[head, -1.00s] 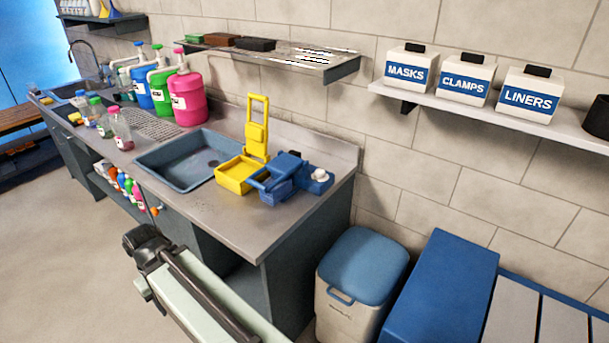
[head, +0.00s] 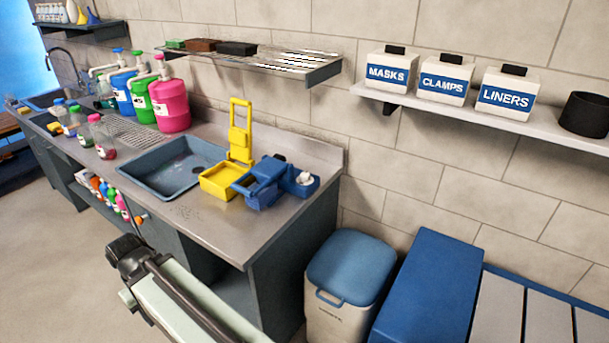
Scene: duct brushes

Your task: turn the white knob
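The white knob (head: 305,178) shows as a small white spot on the right part of the blue device (head: 262,184). The device stands near the right end of the grey counter (head: 215,220), just right of a yellow tray with an upright yellow frame (head: 222,180). My arm comes in from the bottom of the head view, and its dark end, my gripper (head: 124,250), is in front of the counter, well left of and apart from the knob. Its fingers cannot be made out, so its opening is unclear.
A grey-blue basin (head: 172,165) is sunk in the counter left of the yellow tray. Bottles, including a pink jug (head: 170,105), stand further left. A wire shelf (head: 255,60) hangs above. A blue-lidded bin (head: 345,280) and blue bench (head: 428,295) stand right of the counter.

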